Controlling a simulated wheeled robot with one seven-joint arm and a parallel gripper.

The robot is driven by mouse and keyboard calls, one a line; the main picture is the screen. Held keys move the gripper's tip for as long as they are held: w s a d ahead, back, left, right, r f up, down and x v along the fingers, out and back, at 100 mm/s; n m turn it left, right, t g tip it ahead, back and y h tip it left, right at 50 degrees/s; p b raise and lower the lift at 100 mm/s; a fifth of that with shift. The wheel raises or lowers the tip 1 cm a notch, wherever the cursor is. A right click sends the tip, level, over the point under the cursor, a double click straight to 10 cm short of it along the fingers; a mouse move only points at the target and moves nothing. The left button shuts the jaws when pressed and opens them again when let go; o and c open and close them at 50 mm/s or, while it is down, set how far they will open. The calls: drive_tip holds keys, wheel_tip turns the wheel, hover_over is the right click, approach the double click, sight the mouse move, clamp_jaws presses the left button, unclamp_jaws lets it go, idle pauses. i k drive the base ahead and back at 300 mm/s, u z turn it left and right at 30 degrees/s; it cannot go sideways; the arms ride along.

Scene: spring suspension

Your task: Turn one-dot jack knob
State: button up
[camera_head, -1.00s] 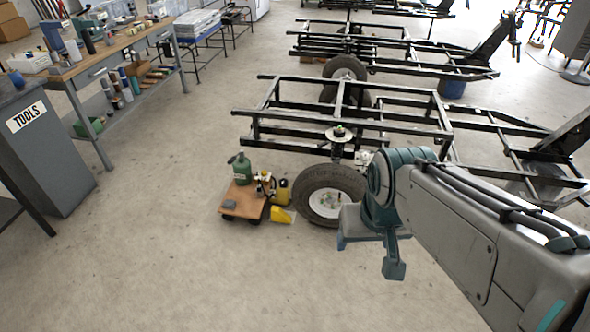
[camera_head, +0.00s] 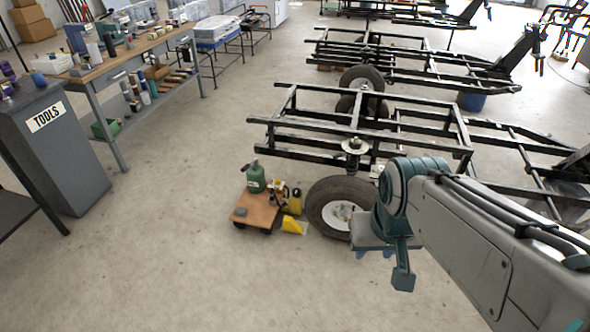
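A small yellow and dark device (camera_head: 279,193), perhaps a jack, stands at the right side of a low wooden dolly (camera_head: 254,210). It is too small here to make out a knob or any dots. My gripper (camera_head: 402,280) hangs at the end of my arm in front of the wheel, to the right of the dolly and well apart from it. Whether its fingers are open or shut does not show.
A wheel (camera_head: 325,208) stands under the black trailer frame (camera_head: 300,130), right of the dolly. A tools cabinet (camera_head: 60,150) and workbench (camera_head: 125,62) are at left. The floor in front is clear.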

sight(296, 193)
drive_tip(key=u, duration=0.15)
drive_tip(key=i, duration=2.45)
drive_tip(key=z, duration=0.3)
